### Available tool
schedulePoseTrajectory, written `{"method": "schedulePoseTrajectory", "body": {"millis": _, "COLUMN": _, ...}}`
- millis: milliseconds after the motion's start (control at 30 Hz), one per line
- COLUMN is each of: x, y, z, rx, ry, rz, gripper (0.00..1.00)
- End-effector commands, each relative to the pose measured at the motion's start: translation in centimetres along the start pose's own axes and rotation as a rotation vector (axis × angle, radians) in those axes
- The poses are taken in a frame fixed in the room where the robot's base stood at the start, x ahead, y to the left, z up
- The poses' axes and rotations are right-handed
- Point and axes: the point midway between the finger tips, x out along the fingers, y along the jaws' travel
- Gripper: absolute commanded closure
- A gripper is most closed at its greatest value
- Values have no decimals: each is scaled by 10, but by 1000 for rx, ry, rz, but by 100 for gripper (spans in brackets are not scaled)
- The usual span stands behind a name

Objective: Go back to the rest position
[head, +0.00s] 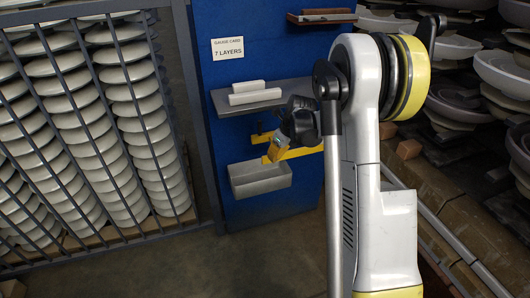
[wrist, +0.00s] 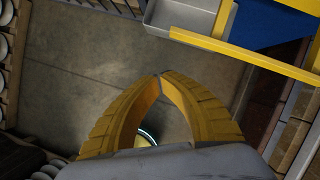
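My gripper (head: 275,152) shows in the head view in front of the blue panel (head: 230,70), just above and right of the grey metal tray (head: 262,190). In the wrist view its two yellow fingers (wrist: 158,77) meet at the tips, and I see nothing held between them. Bare floor (wrist: 85,60) lies beyond the fingertips. The tray (wrist: 185,18) is at the top of the wrist view, apart from the fingers. My arm hides part of the panel's right side in the head view.
A grey shelf (head: 225,104) on the panel carries white blocks (head: 255,92). A yellow bracket (head: 305,151) sticks out below it. A barred rack of insulator stacks (head: 70,110) stands left. More insulators (head: 500,75) stand right. The floor (head: 270,250) in front is clear.

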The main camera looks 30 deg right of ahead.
Motion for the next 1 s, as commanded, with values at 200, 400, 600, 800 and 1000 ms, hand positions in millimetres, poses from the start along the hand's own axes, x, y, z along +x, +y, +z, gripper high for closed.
{"method": "schedulePoseTrajectory", "body": {"millis": 200, "x": -4, "y": 1, "z": 0, "rx": -6, "ry": 0, "rz": -1, "gripper": 100}}
{"method": "schedulePoseTrajectory", "body": {"millis": 400, "x": -45, "y": 34, "z": 9, "rx": -265, "ry": -5, "rz": -24, "gripper": 100}}
{"method": "schedulePoseTrajectory", "body": {"millis": 600, "x": -123, "y": 108, "z": 7, "rx": -873, "ry": -2, "rz": -87, "gripper": 100}}
{"method": "schedulePoseTrajectory", "body": {"millis": 800, "x": -183, "y": 180, "z": -23, "rx": -1515, "ry": 25, "rz": -163, "gripper": 100}}
{"method": "schedulePoseTrajectory", "body": {"millis": 1000, "x": -218, "y": 240, "z": -73, "rx": -2148, "ry": 87, "rz": -247, "gripper": 100}}
